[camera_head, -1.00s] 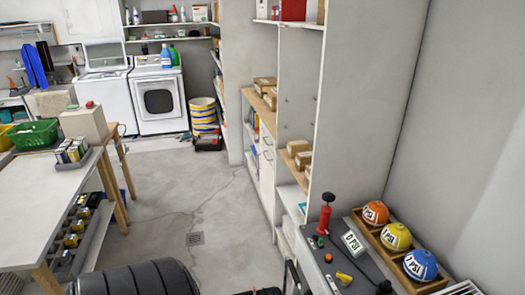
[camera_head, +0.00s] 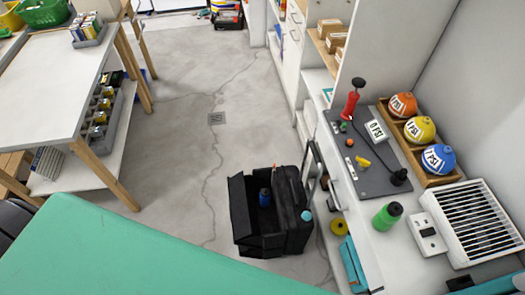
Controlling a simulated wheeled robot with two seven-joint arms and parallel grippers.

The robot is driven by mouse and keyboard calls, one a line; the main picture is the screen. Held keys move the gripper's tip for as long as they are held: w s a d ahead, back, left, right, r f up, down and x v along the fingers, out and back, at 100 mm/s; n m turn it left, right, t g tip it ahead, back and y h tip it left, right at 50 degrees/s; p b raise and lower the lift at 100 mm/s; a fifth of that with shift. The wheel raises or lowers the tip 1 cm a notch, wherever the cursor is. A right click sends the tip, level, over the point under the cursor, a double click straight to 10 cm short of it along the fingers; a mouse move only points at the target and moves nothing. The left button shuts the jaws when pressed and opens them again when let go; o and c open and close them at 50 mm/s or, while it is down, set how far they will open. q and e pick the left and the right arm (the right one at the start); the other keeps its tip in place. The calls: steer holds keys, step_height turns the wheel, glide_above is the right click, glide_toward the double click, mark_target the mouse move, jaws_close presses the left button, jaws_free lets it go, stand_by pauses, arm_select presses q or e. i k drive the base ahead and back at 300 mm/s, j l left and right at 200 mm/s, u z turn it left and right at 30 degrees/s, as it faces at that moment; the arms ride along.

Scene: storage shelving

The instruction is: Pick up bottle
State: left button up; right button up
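A green bottle with a black cap (camera_head: 387,216) stands on the white counter at the right, in front of the grey panel and left of a white vented unit. A small blue bottle-like object with a dark top (camera_head: 265,197) is in an open black toolbox (camera_head: 247,236) on the floor. Neither of my grippers is in view.
The counter also holds a grey panel (camera_head: 372,180) with a red pump, a wooden tray of orange, yellow and blue balls (camera_head: 438,181), and a white vented unit (camera_head: 473,220). A teal surface (camera_head: 140,260) fills the lower left.

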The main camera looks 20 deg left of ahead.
mark_target(265, 195)
steer(key=u, duration=0.55)
steer(key=j+z, duration=0.1)
steer(key=z, duration=0.3)
steer(key=j+z, duration=0.1)
steer(key=z, duration=0.3)
steer(key=i+j+z, duration=0.1)
steer(key=z, duration=0.35)
steer(key=j+z, duration=0.1)
steer(key=z, duration=0.3)
steer(key=k+j+z, duration=0.2)
steer(key=j, duration=0.25)
steer(key=j+z, duration=0.25)
steer(key=j, duration=0.2)
steer(key=k+j+z, duration=0.2)
steer(key=j, duration=0.15)
steer(key=k+j+z, duration=0.2)
steer(key=j, duration=0.15)
steer(key=k+j+z, duration=0.2)
steer(key=k+j, duration=0.05)
steer(key=j, duration=0.1)
